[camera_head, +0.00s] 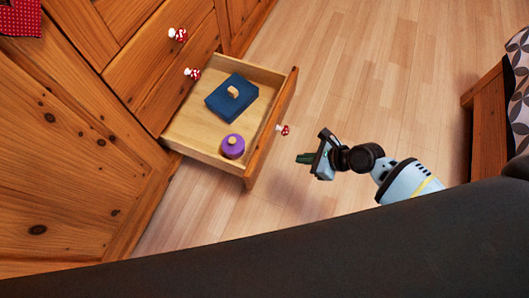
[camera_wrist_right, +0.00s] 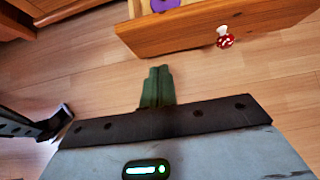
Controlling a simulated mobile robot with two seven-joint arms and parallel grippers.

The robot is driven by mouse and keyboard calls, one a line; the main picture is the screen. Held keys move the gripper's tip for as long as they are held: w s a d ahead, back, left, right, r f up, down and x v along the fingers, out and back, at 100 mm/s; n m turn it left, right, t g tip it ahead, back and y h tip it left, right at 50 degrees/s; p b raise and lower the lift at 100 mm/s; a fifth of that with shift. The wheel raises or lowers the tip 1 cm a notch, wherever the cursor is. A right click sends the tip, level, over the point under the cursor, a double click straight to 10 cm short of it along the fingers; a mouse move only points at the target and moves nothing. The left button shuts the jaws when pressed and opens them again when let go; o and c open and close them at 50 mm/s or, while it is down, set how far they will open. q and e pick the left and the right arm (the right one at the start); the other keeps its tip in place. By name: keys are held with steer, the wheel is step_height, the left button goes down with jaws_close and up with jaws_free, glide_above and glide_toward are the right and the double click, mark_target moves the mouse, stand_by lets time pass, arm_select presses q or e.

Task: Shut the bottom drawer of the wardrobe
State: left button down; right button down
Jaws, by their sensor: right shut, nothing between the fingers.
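The wardrobe (camera_head: 70,150) is pine and fills the left of the head view. Its bottom drawer (camera_head: 270,132) stands pulled out, with a red-and-white mushroom knob (camera_head: 283,130) on its front. The drawer front (camera_wrist_right: 185,33) and knob (camera_wrist_right: 225,38) also show at the top of the right wrist view. Inside lie a blue box-like item (camera_head: 222,103) with a wooden piece on top and a purple round item (camera_head: 233,149) with a wooden knob. My right gripper (camera_head: 303,158) is shut and empty, in front of the drawer and apart from it. My left gripper is out of view.
Two more mushroom knobs (camera_head: 178,35) mark closed drawers above. A bed (camera_head: 490,115) with a wooden frame and patterned bedding stands at the right. The wooden floor (camera_head: 370,75) between wardrobe and bed is clear.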

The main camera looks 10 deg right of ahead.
mark_target(260, 155)
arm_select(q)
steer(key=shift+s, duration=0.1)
